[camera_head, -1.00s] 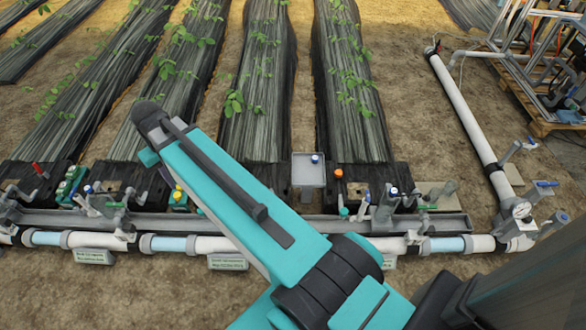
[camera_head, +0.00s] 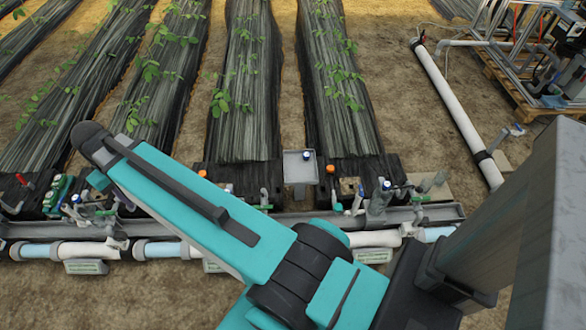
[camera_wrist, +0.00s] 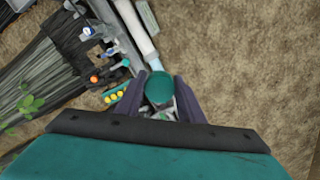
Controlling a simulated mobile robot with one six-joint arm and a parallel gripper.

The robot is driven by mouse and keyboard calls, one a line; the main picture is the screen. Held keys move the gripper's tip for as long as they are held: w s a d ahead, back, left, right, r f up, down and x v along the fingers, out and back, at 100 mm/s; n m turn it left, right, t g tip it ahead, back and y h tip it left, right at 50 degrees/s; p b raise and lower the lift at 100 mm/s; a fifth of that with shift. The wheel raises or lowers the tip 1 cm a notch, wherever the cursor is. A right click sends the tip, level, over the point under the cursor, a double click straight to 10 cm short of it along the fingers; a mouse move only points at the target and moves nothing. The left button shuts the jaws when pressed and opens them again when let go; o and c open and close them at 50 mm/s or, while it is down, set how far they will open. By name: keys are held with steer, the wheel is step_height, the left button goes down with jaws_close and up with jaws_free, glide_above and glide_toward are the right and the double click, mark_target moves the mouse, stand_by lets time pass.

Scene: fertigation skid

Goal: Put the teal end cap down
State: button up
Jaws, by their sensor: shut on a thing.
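The teal end cap (camera_wrist: 159,88) is a round teal disc between the two dark fingers of my gripper (camera_wrist: 160,95) in the wrist view. My gripper is shut on it, and ground and pipework show beyond it. In the head view my own teal arm reaches toward the left and hides part of the pipe row; the gripper's fingers and the cap cannot be made out there.
A grey tray on a post (camera_head: 299,167) stands between two black-covered beds. A grey channel (camera_head: 290,217) and a white pipe (camera_head: 88,249) with valves run along the bed ends. Bare soil lies in front. An orange cap (camera_wrist: 94,79) shows in the wrist view.

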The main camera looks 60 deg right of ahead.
steer(key=shift+d, duration=0.1)
steer(key=s+d+f+m+b, duration=0.2)
steer(key=d+f+m+b, duration=0.65)
steer(key=d+f, duration=1.3)
steer(key=s+d+f+m+b, duration=0.1)
steer(key=s+d+f+b, duration=0.4)
steer(key=d+f, duration=0.3)
steer(key=s+d+f+m+b, duration=0.1)
steer(key=s+d+f+b, duration=0.4)
steer(key=d, duration=0.7)
step_height(320, 180, down, 3)
steer(key=shift+s+d+r, duration=0.15)
steer(key=shift+s+d, duration=0.25)
steer(key=shift+s, duration=0.45)
steer(key=b, duration=0.3)
glide_above(295, 176)
steer(key=a, duration=0.1)
steer(key=shift+w+a+f, duration=0.1)
steer(key=shift+w+f, duration=0.15)
steer(key=shift+f, duration=0.5)
steer(key=shift+s+d, duration=0.25)
steer(key=shift+d, duration=0.3)
